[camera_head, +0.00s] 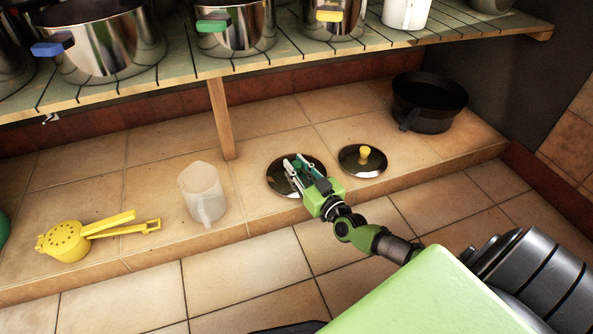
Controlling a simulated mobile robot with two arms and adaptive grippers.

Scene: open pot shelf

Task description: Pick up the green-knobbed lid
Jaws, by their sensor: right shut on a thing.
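The lid (283,182) is a round, shiny metal disc on the tiled ledge below the shelf. My right gripper (297,170) reaches in from the lower right and is over this lid. Its fingers are shut on the lid's knob, which they mostly hide; a little green shows between them. The lid appears to lie flat on the ledge; I cannot tell whether it is lifted at all. My left gripper is not in view.
A yellow-knobbed lid (363,160) lies just to the right. A black pan (430,103) stands at the back right. A translucent jug (203,194) and a yellow press (68,241) are at left. A wooden post (221,118) supports the slatted shelf (185,72) holding pots.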

